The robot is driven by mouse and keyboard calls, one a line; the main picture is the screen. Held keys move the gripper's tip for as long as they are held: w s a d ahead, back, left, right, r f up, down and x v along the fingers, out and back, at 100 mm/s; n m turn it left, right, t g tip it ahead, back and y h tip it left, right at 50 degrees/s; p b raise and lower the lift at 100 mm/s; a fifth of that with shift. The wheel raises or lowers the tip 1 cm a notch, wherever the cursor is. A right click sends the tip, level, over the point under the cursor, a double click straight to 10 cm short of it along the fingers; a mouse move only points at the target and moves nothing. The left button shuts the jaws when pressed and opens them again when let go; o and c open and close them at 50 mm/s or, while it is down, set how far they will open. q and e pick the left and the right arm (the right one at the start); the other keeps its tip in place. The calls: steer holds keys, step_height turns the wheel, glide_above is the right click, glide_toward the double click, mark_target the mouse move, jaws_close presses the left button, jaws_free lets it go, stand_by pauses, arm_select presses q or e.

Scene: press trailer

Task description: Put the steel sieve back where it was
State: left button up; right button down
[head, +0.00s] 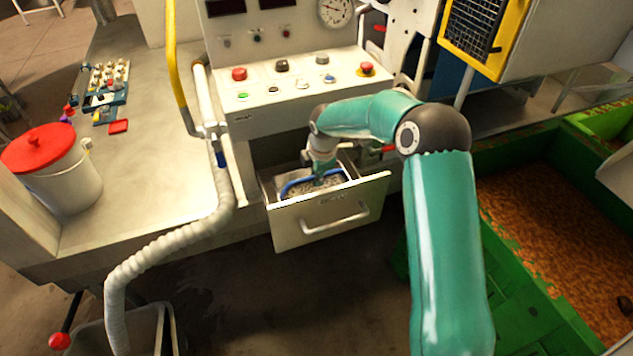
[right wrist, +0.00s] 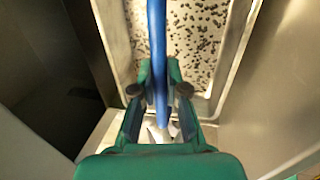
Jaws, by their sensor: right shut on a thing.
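The steel sieve (head: 297,188) is a shallow metal pan with a dark-speckled floor and a blue handle. It sits in or just above the open drawer (head: 290,232) below the control panel; I cannot tell if it touches the drawer floor. In the right wrist view its speckled floor (right wrist: 205,38) lies below my fingers. I cannot tell whether the specks are holes or grains. My right gripper (head: 322,176) reaches down into the drawer; in the right wrist view it (right wrist: 158,95) is shut on the blue handle (right wrist: 157,40). My left gripper is not in view.
The control panel (head: 290,85) with buttons stands above the drawer. A hose (head: 170,238) hangs left of it. A white bucket with a red lid (head: 42,147) stands on the left worktop. A green bin (head: 550,200) of brown material is at right. Open floor lies before the drawer.

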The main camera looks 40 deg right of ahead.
steer(key=x, duration=0.2)
steer(key=shift+s+f, duration=0.2)
steer(key=shift+f, duration=0.2)
steer(key=c, duration=1.2)
jaws_free()
steer(key=shift+r, duration=0.1)
steer(key=b+v, duration=0.1)
steer(key=v, duration=1.1)
